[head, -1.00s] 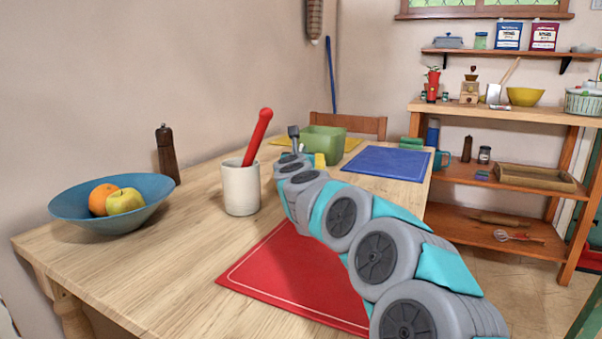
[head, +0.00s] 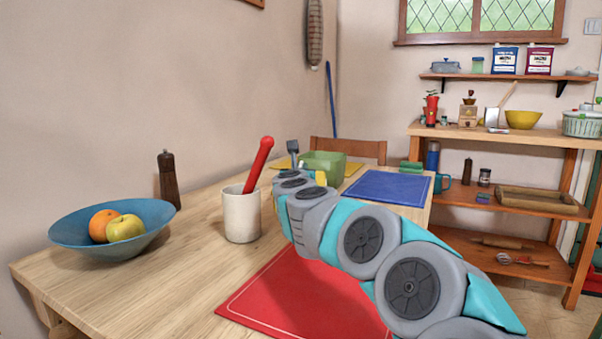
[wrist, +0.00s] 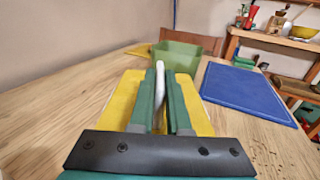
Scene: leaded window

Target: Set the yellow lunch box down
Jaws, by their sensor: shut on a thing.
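The yellow lunch box (wrist: 122,102) is under my gripper in the wrist view, with its pale handle standing up between the fingers. My gripper (wrist: 161,85) has green fingers and is shut on that handle. In the head view only a small yellow piece of the lunch box (head: 320,178) shows past my arm, in front of the green bin; the fingers are hidden there. I cannot tell whether its underside touches the table.
The wooden table (head: 150,270) holds a green bin (head: 325,165) just beyond the lunch box, a blue mat (head: 388,187) to the right, a red mat (head: 290,295) nearer, a white crock (head: 241,215) and a blue fruit bowl (head: 75,232). Bare wood lies left of the lunch box.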

